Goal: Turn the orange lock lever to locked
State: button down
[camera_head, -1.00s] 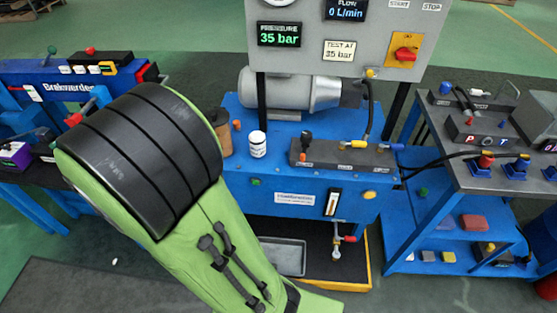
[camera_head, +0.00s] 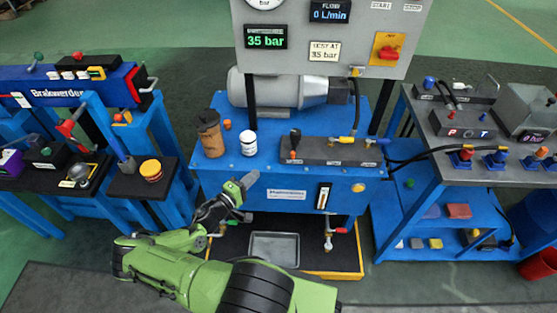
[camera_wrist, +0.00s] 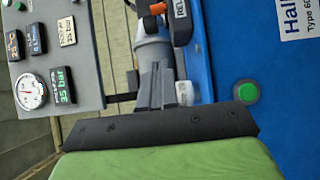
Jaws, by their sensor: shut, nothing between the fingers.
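A small orange part (camera_head: 293,155) sits at the left end of the dark valve block, below a black knob. An orange part also shows at the top of the wrist view (camera_wrist: 157,8). It may be the lock lever; its setting is too small to tell. My gripper (camera_head: 249,181) is shut and empty, in front of the blue power unit's front face, left of the white label and below the orange part.
The valve block (camera_head: 340,151) lies on the blue power unit (camera_head: 228,177). A grey motor (camera_head: 290,88) and the gauge panel (camera_head: 345,55) rise behind. A metal tray (camera_head: 274,246) lies below.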

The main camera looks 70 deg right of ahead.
jog(key=b, duration=0.2)
send_near(294, 150)
jog(key=shift+w+d+r, duration=0.3)
jog(key=shift+w+d, duration=0.05)
jog(key=shift+w, duration=0.2)
jog(key=shift+w+d+r, duration=0.3)
jog(key=shift+w+d, duration=0.05)
jog(key=shift+w, duration=0.15)
jog(key=shift+s+d, duration=0.25)
jog(key=shift+s, duration=0.35)
jog(key=shift+s+d, duration=0.2)
jog(key=shift+s, duration=0.45)
jog(key=shift+s+d, duration=0.15)
jog(key=shift+s, duration=0.35)
jog(key=shift+w, duration=0.1)
